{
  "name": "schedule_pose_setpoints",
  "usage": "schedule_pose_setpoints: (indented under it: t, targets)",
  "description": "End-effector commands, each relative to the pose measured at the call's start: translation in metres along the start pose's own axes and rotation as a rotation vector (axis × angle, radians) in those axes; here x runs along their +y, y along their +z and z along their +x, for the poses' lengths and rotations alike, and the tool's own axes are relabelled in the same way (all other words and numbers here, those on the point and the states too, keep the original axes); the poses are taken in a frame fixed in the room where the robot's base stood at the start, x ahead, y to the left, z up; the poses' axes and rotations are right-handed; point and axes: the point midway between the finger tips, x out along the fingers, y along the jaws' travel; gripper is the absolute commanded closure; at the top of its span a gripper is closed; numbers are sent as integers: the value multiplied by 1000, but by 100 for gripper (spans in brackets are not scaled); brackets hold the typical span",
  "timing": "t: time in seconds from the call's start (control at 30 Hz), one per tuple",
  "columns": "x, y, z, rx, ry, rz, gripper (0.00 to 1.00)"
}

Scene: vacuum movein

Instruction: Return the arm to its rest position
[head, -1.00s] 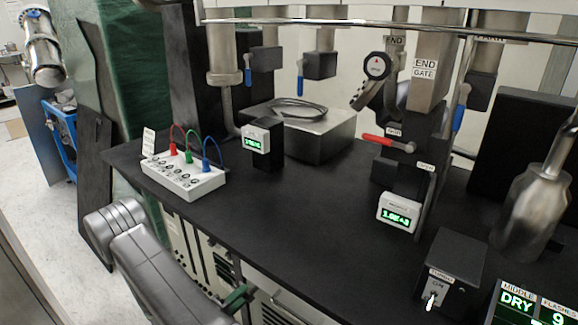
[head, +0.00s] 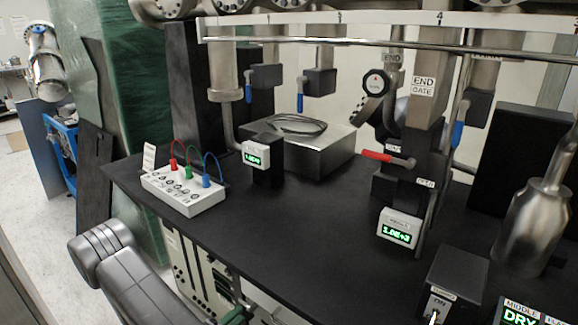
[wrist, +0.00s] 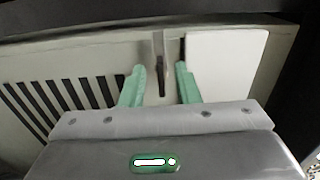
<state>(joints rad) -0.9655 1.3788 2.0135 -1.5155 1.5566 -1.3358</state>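My gripper (wrist: 160,72) shows in the wrist view as two green fingers set apart, with nothing between them. It faces a pale panel with dark slots (wrist: 65,98) and a white plate (wrist: 225,62), below a dark edge. My grey arm (head: 135,275) shows at the lower left of the head view, in front of the bench and below its top. Only a bit of green at the gripper end shows at the bottom edge there; the fingertips are out of view.
The black bench top (head: 300,205) carries a white box with coloured leads (head: 185,190), a metal box (head: 305,150), a display (head: 398,230) and a switch box (head: 450,280). Pipework with a red handle (head: 376,156) rises behind. Open floor (head: 35,220) lies at the left.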

Motion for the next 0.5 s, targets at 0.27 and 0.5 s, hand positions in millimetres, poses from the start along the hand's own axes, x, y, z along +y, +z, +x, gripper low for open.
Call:
schedule_pose_setpoints:
  t: [0.27, 0.5]
  targets:
    - [0, 1, -34, -5, 0, 0, 71]
    - [0, 1, -62, -5, 0, 1, 71]
